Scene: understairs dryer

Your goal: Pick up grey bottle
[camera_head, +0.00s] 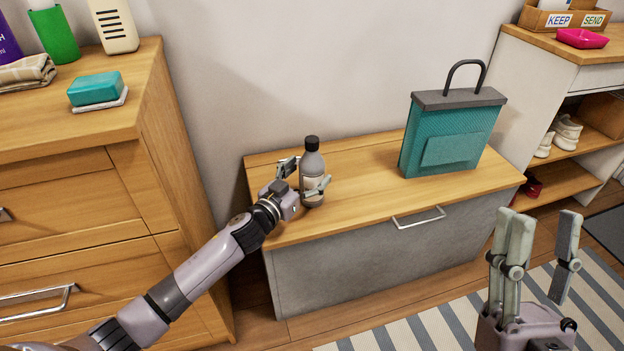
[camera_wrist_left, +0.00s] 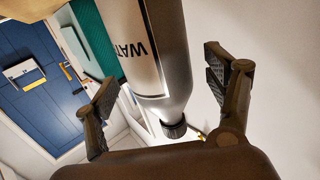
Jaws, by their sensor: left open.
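The grey bottle (camera_head: 313,168) has a black cap and stands upright on the low wooden bench near its left end. My left gripper (camera_head: 303,181) is at the bottle, with one finger on each side of it. Gaps show between the bottle and both fingers there. My right gripper (camera_head: 540,240) is open and empty at the lower right, in front of the bench.
A teal bag (camera_head: 448,135) with a dark handle stands on the bench (camera_head: 360,205), right of the bottle. A wooden drawer unit (camera_head: 100,210) stands at the left, with a teal soap block (camera_head: 96,88) on top. The bench's middle is clear.

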